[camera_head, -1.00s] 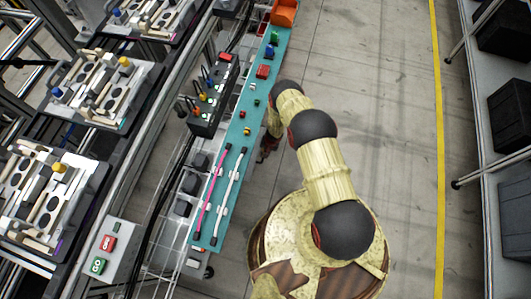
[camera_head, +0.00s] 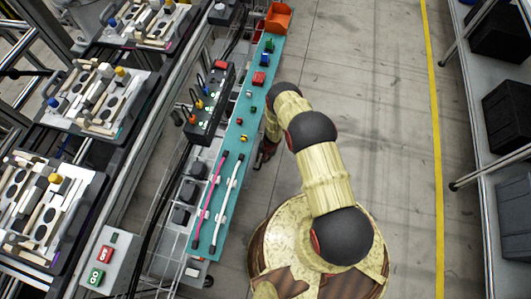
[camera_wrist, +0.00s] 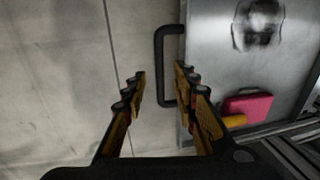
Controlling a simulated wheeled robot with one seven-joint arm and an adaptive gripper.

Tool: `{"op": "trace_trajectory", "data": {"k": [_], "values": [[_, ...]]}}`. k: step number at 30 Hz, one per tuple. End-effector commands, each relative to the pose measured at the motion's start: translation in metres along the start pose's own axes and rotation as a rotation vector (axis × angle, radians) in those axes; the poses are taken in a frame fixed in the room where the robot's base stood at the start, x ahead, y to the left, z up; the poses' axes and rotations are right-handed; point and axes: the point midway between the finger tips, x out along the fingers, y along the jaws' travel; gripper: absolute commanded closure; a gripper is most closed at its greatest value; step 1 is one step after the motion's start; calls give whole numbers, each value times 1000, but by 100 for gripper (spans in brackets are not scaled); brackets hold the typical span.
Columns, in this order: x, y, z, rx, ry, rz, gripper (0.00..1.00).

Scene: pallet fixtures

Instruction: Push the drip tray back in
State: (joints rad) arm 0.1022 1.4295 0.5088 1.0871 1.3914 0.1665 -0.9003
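The drip tray (camera_wrist: 215,50) is a grey metal tray at the right of the wrist view, with a black U-shaped handle (camera_wrist: 158,65) on its left edge. A dark stain, a pink block (camera_wrist: 248,106) and an orange cylinder (camera_wrist: 235,121) show on it. My gripper (camera_wrist: 162,72) is open, its two fingers apart. In the wrist view the handle's long bar shows between the fingertips; I cannot tell whether they touch it. In the head view my gripper (camera_head: 265,152) is partly hidden by my arm, beside the teal shelf's right edge. I cannot make out the tray there.
The teal shelf (camera_head: 228,146) holds small coloured blocks, an orange bin (camera_head: 279,17) and two rods. A control box (camera_head: 108,258) with green and red buttons stands lower left. Bare concrete floor (camera_head: 375,110) lies right of my arm, up to a yellow line and a rack of black crates.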

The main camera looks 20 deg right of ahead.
Motion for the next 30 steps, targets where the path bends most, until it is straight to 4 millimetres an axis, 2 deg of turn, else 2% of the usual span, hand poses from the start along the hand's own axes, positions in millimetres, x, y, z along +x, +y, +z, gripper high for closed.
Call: {"op": "trace_trajectory", "data": {"k": [19,24,30], "values": [[-82,-1,-1,-2,2,-1,71],[-93,0,0,0,0,0,71],[-97,0,0,-1,0,0,71]]}}
